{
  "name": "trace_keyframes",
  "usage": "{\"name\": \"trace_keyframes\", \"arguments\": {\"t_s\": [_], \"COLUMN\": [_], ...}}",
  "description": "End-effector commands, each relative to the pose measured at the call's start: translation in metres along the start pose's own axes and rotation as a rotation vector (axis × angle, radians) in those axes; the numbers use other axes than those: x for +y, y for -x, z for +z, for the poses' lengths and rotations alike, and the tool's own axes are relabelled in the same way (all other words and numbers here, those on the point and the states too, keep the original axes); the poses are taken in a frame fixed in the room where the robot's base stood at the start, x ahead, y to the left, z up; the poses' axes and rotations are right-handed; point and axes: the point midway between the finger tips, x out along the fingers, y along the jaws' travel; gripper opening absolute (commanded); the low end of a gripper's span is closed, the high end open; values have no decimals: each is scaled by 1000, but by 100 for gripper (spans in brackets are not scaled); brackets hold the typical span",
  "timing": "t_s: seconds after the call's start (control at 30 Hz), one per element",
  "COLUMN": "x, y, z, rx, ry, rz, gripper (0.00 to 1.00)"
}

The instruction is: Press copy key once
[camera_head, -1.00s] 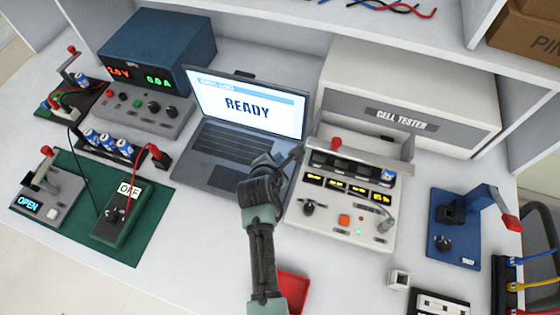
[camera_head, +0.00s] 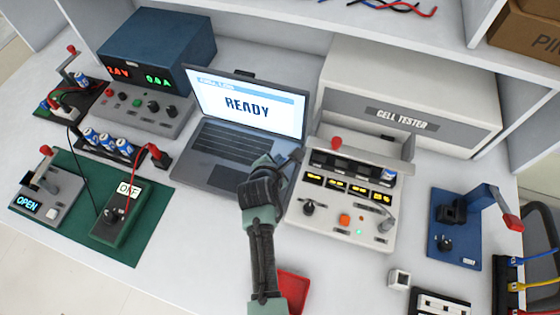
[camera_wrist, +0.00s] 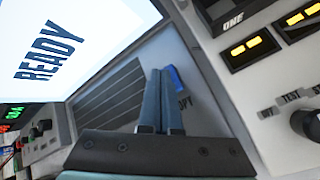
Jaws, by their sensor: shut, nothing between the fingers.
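The copy key (camera_wrist: 176,79) is a small blue key on the grey laptop deck, right of the keyboard, in the wrist view. A partly covered label ending in "PY" is printed beside it. My gripper (camera_wrist: 164,72) is shut and empty, its two fingers side by side, with the tips just beside the blue key in the picture. I cannot tell whether they touch it. In the head view my gripper (camera_head: 295,156) is over the right side of the laptop (camera_head: 210,152), and the key is hidden. The laptop screen (camera_head: 248,105) reads READY.
The cell tester panel (camera_head: 330,224), with knobs and yellow displays, stands close right of my gripper. A blue power supply (camera_head: 155,50) is at the back left. A green mat (camera_head: 140,235) with a switch box lies left. A red tray (camera_head: 292,288) is partly behind my arm.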

Motion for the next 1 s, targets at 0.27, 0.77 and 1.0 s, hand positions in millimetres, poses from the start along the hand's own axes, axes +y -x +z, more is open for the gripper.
{"name": "trace_keyframes", "arguments": {"t_s": [0.27,0.77,1.0], "x": [0,-2,-4], "y": [0,-4,-6], "z": [0,-2,-4], "rx": [-1,-1,-1], "ry": [0,0,0], "rz": [1,1,1], "gripper": [0,0,0]}}
